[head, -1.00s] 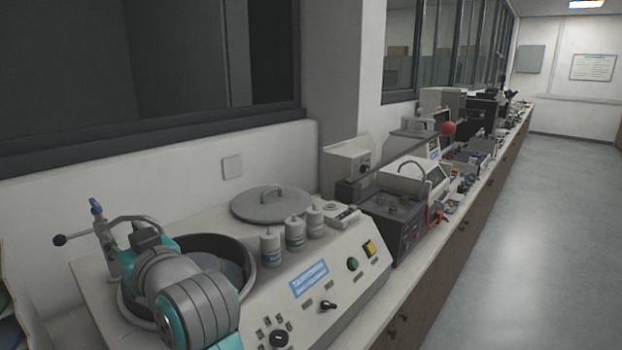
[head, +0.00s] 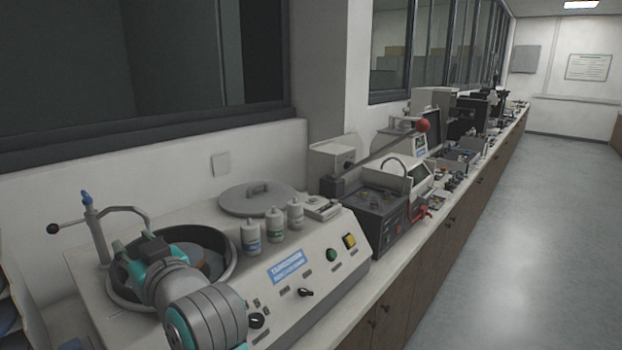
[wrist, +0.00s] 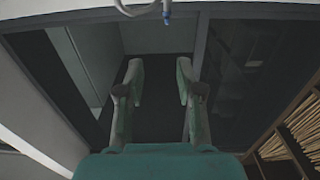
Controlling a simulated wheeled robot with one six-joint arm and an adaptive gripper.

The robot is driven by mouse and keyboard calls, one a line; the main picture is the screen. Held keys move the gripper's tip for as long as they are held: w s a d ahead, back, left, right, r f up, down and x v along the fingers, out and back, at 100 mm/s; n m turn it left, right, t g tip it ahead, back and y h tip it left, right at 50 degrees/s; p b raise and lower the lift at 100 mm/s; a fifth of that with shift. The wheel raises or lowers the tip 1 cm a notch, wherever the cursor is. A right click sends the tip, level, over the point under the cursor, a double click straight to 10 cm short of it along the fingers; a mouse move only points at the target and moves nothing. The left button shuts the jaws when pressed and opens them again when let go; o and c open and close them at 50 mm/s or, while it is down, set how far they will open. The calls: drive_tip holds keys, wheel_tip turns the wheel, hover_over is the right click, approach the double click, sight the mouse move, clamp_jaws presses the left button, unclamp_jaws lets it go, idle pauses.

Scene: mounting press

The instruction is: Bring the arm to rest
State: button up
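My gripper shows open in the wrist view (wrist: 160,78), its two fingers apart with nothing between them. It points toward the dark window (wrist: 160,45). In the head view my arm's grey and teal wrist links are at the lower left, in front of the round bowl (head: 222,243) of the polishing machine (head: 330,235). The fingertips cannot be made out there. The arm hides part of the bowl and the left of the machine's front panel.
A bent tap with a blue tip (head: 88,205) stands behind the bowl. White bottles (head: 251,238) and a round grey lid (head: 255,199) sit on the machine. A press with a red-ball lever (head: 423,125) and other devices line the bench. The floor (head: 500,230) at right is clear.

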drive_tip(key=s+d+f+m+t+h, duration=0.1)
drive_tip(key=s+d+f+m+h, duration=0.15)
drive_tip(key=d+f, duration=0.9)
drive_tip(key=s+d+f+m+t+h, duration=0.1)
drive_tip(key=d+f+m+t+h, duration=0.15)
drive_tip(key=d+f, duration=0.95)
drive_tip(key=s+d+f+m+h, duration=0.2)
drive_tip(key=s+d+f+h, duration=0.2)
drive_tip(key=s+d+f, duration=0.9)
drive_tip(key=s+d+m+h, duration=0.1)
drive_tip(key=s+d, duration=0.4)
drive_tip(key=s, duration=0.8)
drive_tip(key=s+d+r+m+h, duration=0.1)
drive_tip(key=s+d+h, duration=0.2)
drive_tip(key=s, duration=1.1)
drive_tip(key=shift+d+m+h, duration=0.3)
drive_tip(key=shift+d+m, duration=0.1)
drive_tip(key=shift+d, duration=0.8)
drive_tip(key=shift+w+g, duration=0.1)
drive_tip(key=shift+g, duration=0.15)
